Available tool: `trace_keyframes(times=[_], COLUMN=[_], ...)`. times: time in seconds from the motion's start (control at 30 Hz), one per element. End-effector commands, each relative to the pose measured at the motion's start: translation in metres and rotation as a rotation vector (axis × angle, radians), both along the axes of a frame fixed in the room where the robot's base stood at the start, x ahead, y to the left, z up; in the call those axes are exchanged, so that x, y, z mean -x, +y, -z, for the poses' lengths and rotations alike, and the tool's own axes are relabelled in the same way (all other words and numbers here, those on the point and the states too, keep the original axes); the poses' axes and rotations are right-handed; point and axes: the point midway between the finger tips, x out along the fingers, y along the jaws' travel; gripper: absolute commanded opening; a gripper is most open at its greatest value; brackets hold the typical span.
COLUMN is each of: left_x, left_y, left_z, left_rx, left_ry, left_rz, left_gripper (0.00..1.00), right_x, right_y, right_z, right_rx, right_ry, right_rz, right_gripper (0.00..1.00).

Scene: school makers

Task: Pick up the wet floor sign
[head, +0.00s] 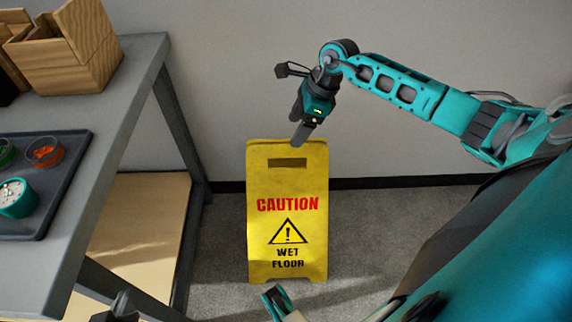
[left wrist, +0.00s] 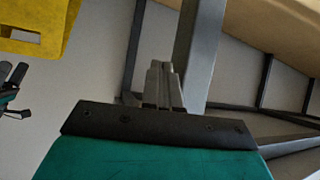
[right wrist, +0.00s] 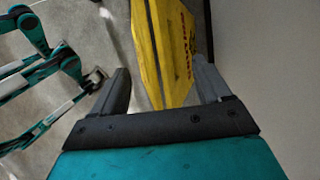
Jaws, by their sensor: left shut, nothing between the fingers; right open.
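The yellow wet floor sign (head: 260,240) stands upright on the grey floor near the wall, with a handle slot near its top. In the head view, my right gripper (head: 298,130) hangs just above the sign's top edge, pointing down. In the right wrist view, my right gripper (right wrist: 162,78) is open, and the sign (right wrist: 172,45) shows edge-on between its fingers, not gripped. My left gripper (left wrist: 165,72) is shut and empty. In the left wrist view, the sign (left wrist: 40,15) is partly cut off at the upper left, apart from the left fingers.
A grey table (head: 115,110) stands on the left, with a wooden box (head: 85,50) and a dark tray (head: 60,190) holding small bowls on it. A wooden lower shelf (head: 140,215) lies beneath. The wall (head: 400,150) is close behind the sign. Carpet right of the sign is clear.

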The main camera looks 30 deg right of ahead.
Motion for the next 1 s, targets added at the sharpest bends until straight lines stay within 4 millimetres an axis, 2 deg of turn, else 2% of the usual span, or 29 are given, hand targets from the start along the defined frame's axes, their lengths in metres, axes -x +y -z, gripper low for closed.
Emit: trace_keyframes(times=[0.03,0.1,0.37,0.6,0.73,0.97,1.0], left_x=[0.001,0.001,-0.001,-0.001,-0.003,-0.005,-0.005], left_y=[-0.001,-0.003,-0.005,-0.008,-0.01,-0.011,-0.011], left_z=[0.005,0.006,0.004,0.016,0.012,0.008,0.008], left_rx=[0.003,0.008,0.017,0.016,0.021,0.023,0.022], left_ry=[0.005,0.009,-0.001,0.012,0.002,-0.005,-0.004], left_rz=[0.0,-0.001,0.0,0.007,0.011,0.013,0.012], left_gripper=[0.0,0.0,0.0,0.0,0.0,0.0,0.0], right_x=[-0.002,-0.004,-0.007,-0.01,-0.012,-0.012,-0.012], right_y=[0.004,0.008,0.016,0.028,0.03,0.031,0.03], right_z=[0.012,0.022,0.042,0.076,0.084,0.084,0.084], right_rx=[-0.004,-0.005,-0.005,-0.007,-0.005,-0.004,-0.004], right_ry=[0.002,0.0,0.0,0.001,-0.001,-0.001,-0.001], right_rz=[0.001,0.001,0.001,0.003,0.002,0.002,0.002], right_gripper=[0.77,0.77,0.77,0.77,0.77,0.77,0.74])
